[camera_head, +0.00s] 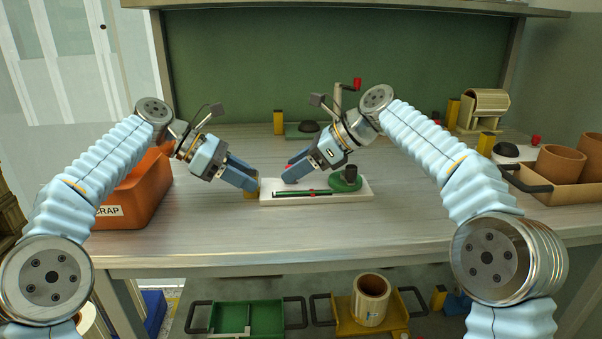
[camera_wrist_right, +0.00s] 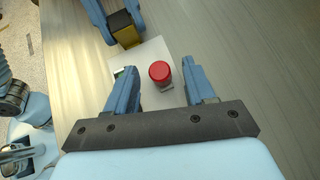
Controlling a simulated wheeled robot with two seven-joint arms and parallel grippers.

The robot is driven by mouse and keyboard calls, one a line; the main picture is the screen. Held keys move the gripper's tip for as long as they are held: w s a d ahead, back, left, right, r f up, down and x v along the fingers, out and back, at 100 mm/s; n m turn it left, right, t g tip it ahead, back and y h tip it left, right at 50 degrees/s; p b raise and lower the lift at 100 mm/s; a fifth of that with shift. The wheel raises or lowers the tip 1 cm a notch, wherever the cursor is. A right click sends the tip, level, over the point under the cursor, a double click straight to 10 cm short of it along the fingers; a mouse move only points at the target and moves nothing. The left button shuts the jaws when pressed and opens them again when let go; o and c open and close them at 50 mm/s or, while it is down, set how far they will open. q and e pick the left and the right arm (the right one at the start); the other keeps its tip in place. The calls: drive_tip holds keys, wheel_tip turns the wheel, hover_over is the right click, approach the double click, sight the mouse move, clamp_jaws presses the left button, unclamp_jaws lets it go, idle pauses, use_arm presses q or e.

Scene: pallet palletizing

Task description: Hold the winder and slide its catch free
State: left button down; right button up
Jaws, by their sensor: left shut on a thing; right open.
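The winder, seemingly the device on the white base (camera_head: 364,190), lies on the workbench and has a green round part (camera_head: 346,183) at its right. A yellow block (camera_head: 251,195) is at its left end. My left gripper (camera_head: 250,184) is shut on that yellow block, also seen in the right wrist view (camera_wrist_right: 126,36). My right gripper (camera_head: 287,176) is open over the base's left part. In the right wrist view, a red knob (camera_wrist_right: 159,71) on a grey post, perhaps the catch, stands between its spread fingers (camera_wrist_right: 160,64). Contact with the fingers cannot be told.
An orange scrap bin (camera_head: 141,195) stands left. A crank stand with a red grip (camera_head: 357,84) is behind. A tray with brown pots (camera_head: 562,196) and a cream drum (camera_head: 487,103) are at right. Green and yellow trays (camera_head: 247,319) sit below. The front bench is clear.

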drive_tip(key=v, duration=1.2)
use_arm(q)
drive_tip(key=c, duration=0.7)
unclamp_jaws()
drive_tip(key=shift+c, duration=0.2)
